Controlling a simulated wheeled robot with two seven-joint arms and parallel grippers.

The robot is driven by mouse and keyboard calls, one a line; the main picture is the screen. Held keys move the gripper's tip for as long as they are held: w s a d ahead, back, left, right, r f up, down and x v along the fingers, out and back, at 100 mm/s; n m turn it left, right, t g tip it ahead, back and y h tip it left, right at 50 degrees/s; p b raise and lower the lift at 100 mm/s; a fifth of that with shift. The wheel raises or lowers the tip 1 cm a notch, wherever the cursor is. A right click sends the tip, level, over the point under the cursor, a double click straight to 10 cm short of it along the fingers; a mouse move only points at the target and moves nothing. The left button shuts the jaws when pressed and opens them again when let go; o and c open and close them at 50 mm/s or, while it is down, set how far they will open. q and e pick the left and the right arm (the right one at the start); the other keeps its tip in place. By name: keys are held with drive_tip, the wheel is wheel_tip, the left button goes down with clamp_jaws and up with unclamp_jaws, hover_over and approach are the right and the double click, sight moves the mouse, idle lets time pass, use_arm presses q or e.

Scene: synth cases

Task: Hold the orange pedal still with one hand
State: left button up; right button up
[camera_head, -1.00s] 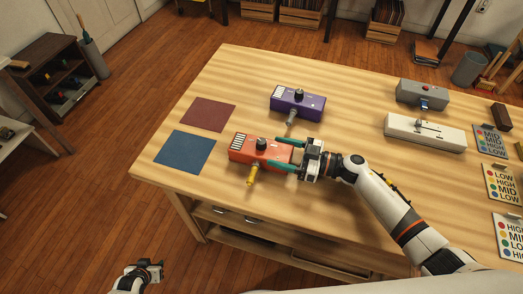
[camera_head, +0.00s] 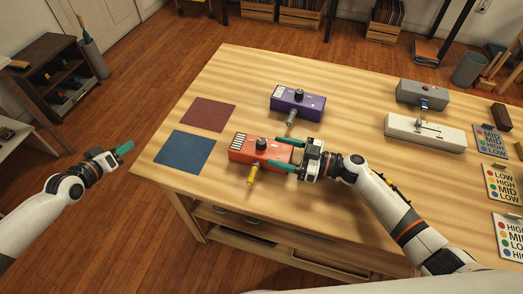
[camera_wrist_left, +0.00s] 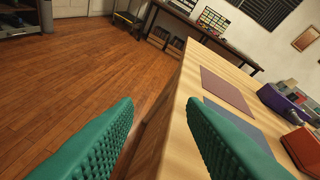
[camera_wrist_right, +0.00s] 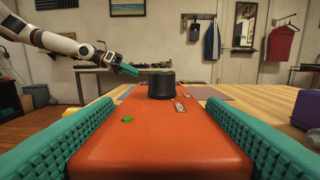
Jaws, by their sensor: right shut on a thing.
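The orange pedal (camera_head: 258,150) lies on the wooden table, with a black knob on top and a yellow plug at its near side. My right gripper (camera_head: 286,152) is shut on its right end; in the right wrist view the green fingers flank the orange body (camera_wrist_right: 160,143). My left gripper (camera_head: 125,149) is raised off the table's left edge, empty. In the left wrist view its fingers (camera_wrist_left: 160,135) are wide apart, and the pedal's orange end (camera_wrist_left: 303,148) shows at the right edge.
A purple pedal (camera_head: 297,102) with a grey plug stands behind the orange one. A blue mat (camera_head: 184,152) and a maroon mat (camera_head: 208,114) lie flat to the left. A white device (camera_head: 425,132), a grey pedal (camera_head: 422,94) and printed cards (camera_head: 502,184) are at the right.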

use_arm(q)
drive_tip(key=s+d+g+h, duration=0.1)
drive_tip(key=d, duration=0.4)
drive_tip(key=s+d+g+h, duration=0.1)
drive_tip(key=d, duration=0.5)
drive_tip(key=s+d+m+g+h, duration=0.1)
drive_tip(key=s+d+g, duration=0.1)
drive_tip(key=d, duration=0.4)
drive_tip(key=shift+r, duration=0.2)
drive_tip(key=s+d, duration=0.1)
drive_tip(key=d, duration=0.1)
drive_tip(key=s+d+r+g+h, duration=0.1)
drive_tip(key=d, duration=0.1)
drive_tip(key=s+d+m+g, duration=0.1)
drive_tip(key=d, duration=0.1)
drive_tip(key=shift+s+d+r, duration=0.1)
drive_tip(key=shift+d+r, duration=0.05)
drive_tip(key=shift+r, duration=0.15)
drive_tip(key=s+d+r+g, duration=0.1)
drive_tip(key=s+d+r+m+g+h, duration=0.1)
drive_tip(key=s+d, duration=0.1)
drive_tip(key=s+d+r+g, duration=0.1)
drive_tip(key=s+d, duration=0.1)
drive_tip(key=shift+s+d+m, duration=0.1)
drive_tip(key=shift+s+m, duration=0.1)
drive_tip(key=shift+m, duration=0.1)
drive_tip(key=shift+d+f, duration=0.25)
drive_tip(key=shift+d, duration=0.05)
drive_tip(key=shift+x, duration=4.15)
drive_tip(key=shift+s, duration=0.1)
